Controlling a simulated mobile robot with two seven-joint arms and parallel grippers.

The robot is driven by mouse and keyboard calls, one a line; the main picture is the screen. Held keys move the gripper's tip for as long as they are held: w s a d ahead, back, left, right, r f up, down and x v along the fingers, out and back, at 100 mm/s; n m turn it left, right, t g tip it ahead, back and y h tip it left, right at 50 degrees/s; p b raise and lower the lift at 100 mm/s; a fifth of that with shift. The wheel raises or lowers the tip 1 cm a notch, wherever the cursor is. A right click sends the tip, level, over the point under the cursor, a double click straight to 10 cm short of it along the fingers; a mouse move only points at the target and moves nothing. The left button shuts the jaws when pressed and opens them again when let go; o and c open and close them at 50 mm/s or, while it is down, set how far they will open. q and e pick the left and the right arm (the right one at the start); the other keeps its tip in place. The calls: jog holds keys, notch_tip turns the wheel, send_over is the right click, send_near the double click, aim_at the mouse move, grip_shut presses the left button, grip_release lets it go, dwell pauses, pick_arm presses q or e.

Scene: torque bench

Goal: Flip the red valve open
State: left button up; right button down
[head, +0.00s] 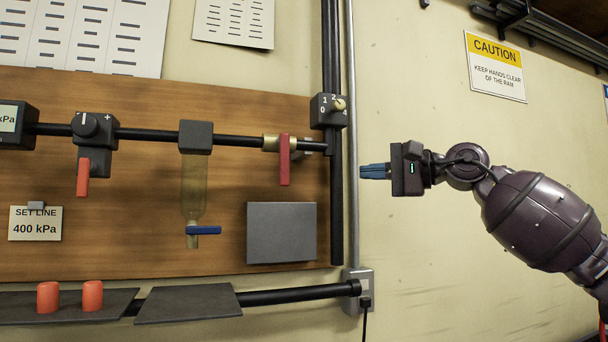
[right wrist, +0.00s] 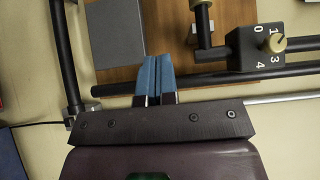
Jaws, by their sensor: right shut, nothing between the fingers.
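The red valve's lever (head: 284,160) hangs straight down from a brass body (head: 270,142) at the right end of the horizontal black pipe, square to that pipe. My right gripper (head: 362,171) is to the right of the lever, clear of it, with its blue fingers pointing left. In the right wrist view its fingers (right wrist: 153,76) are together and empty. The red lever cannot be made out in that view. My left gripper is not in view.
A selector box (head: 327,110) with a numbered knob sits above and right of the valve. Black upright pipes (head: 337,215) stand between lever and gripper. A grey plate (head: 281,232), a blue-handled drain (head: 203,230) and an orange-red lever (head: 83,178) are also on the board.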

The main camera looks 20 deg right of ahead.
aim_at(283, 160)
jog(key=shift+s+a+r, duration=0.1)
jog(key=shift+a, duration=0.1)
jog(key=s+a+p+x, duration=0.1)
jog(key=s+p+x, duration=0.1)
jog(key=x, duration=1)
jog(key=shift+w+a+p, duration=0.35)
jog(key=shift+a+p, duration=0.3)
jog(key=shift+p, duration=0.15)
jog(key=shift+w, duration=0.1)
